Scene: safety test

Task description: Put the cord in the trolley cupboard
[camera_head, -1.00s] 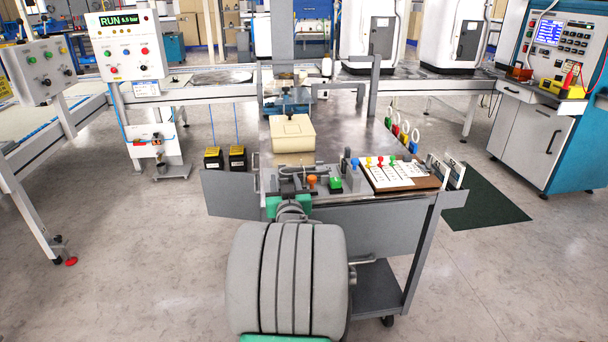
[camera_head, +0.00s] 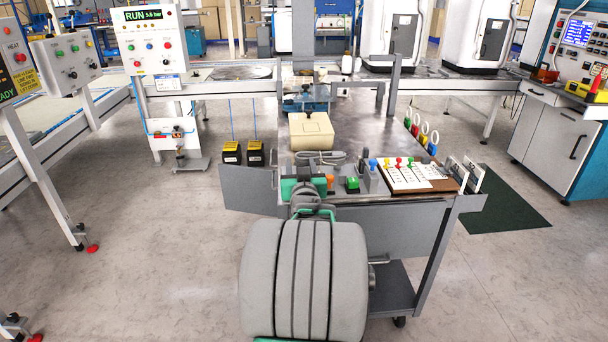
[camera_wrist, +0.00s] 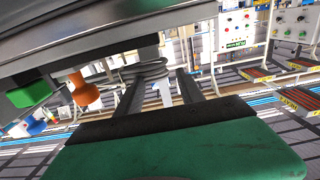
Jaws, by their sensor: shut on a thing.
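The grey coiled cord (camera_head: 322,158) shows at the near end of the trolley top (camera_head: 362,140), in front of a beige box. My gripper (camera_head: 307,175) is at this near edge, partly hidden behind my wrist. In the wrist view, which looks upside down, the cord (camera_wrist: 146,72) lies at the tips of my gripper (camera_wrist: 160,78), which is shut on it. The exact hold is partly hidden. A grey panel (camera_head: 252,195) sticks out at the trolley's left; another grey panel (camera_head: 385,228) is at its front. My arm hides most of the cupboard's inside.
The beige box (camera_head: 311,131) stands just behind the cord. An orange knob (camera_head: 330,182), a green button (camera_head: 353,183) and a board with coloured pegs (camera_head: 412,177) are close on the right. Open floor lies left of the trolley (camera_head: 150,240).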

